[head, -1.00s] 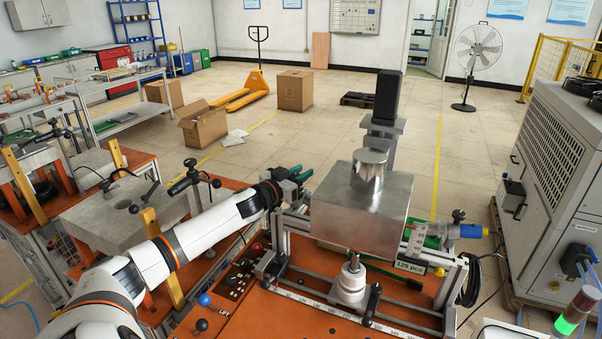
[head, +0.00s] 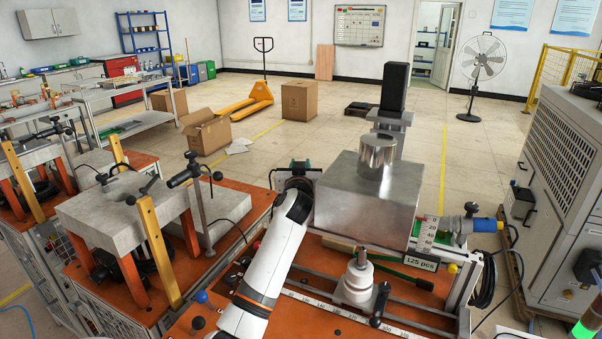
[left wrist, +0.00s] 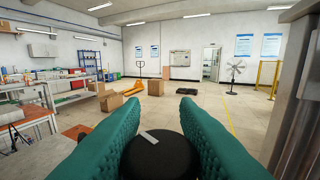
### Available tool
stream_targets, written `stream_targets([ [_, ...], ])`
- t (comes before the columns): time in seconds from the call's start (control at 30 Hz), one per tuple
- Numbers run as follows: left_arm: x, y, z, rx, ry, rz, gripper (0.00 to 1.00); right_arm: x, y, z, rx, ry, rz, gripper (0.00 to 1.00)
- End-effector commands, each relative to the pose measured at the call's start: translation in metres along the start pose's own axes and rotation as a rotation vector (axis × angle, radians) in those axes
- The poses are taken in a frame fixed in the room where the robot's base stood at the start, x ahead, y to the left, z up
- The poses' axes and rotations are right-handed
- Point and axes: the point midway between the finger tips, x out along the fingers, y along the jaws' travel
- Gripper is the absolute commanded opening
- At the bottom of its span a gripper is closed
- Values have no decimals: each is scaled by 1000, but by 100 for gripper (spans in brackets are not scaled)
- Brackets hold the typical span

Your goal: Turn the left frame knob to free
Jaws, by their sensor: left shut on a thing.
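In the left wrist view, a round black knob (left wrist: 160,158) with a pale grey mark line on top sits between the two teal fingers of my left gripper (left wrist: 157,112). The gripper is shut on it; the mark points away and slightly left. In the head view, my left gripper (head: 298,170) is at the left side of the metal block (head: 365,200), by the frame's left end. My wrist and the block hide the knob there. The aluminium frame (head: 468,285) carries a scale strip. My right gripper is not in view.
A white fitting (head: 357,280) and a black lever handle (head: 380,303) stand at the front of the orange table. A blue-ended part (head: 468,226) is at the frame's right. A grey stone-like slab (head: 105,215) and yellow post are to the left.

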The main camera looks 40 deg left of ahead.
Motion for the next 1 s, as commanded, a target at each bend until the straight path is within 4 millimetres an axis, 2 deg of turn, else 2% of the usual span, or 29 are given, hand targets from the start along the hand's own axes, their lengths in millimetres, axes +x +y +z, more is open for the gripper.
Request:
stream_targets([
  [0.5, 0, 1, 3, 1, -6, 21, 5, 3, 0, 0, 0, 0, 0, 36],
  [0.53, 0, 1, 3, 1, -6, 21, 29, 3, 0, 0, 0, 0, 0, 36],
  [0.67, 0, 1, 3, 1, -5, 21, 50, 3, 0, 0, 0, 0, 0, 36],
  [1.0, 0, 0, 5, -1, -5, 21, 50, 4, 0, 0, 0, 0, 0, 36],
])
